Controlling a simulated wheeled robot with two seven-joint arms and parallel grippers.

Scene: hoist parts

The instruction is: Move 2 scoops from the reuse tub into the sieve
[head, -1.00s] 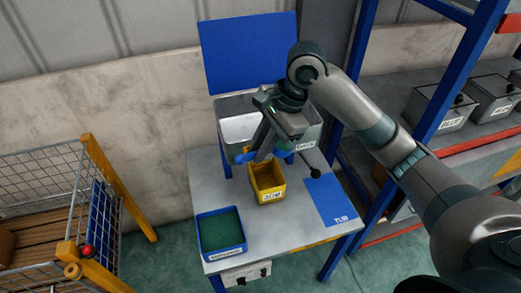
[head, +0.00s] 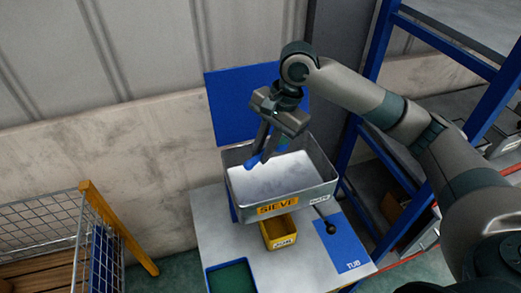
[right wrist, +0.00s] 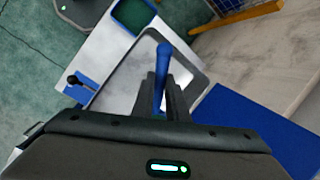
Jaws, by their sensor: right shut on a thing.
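The sieve (head: 244,209) is a grey rectangular box with a yellow SIEVE label and a pale, powdery-looking inside. My right gripper (head: 258,155) points down over the sieve, shut on the blue handle of a scoop (head: 252,164). In the right wrist view the scoop handle (right wrist: 163,68) stands between the fingers (right wrist: 162,97), with the sieve (right wrist: 198,55) behind it. The scoop's bowl and load are not clear. A blue-rimmed tub (head: 208,277) with green contents is at the front left, cut off below. I cannot read which tub is the reuse tub. My left gripper is not in view.
A small yellow tub (head: 282,241) sits under the sieve's front edge. A blue panel (head: 228,105) rises behind. A wire cage (head: 45,225) is at left, blue racking (head: 398,180) at right.

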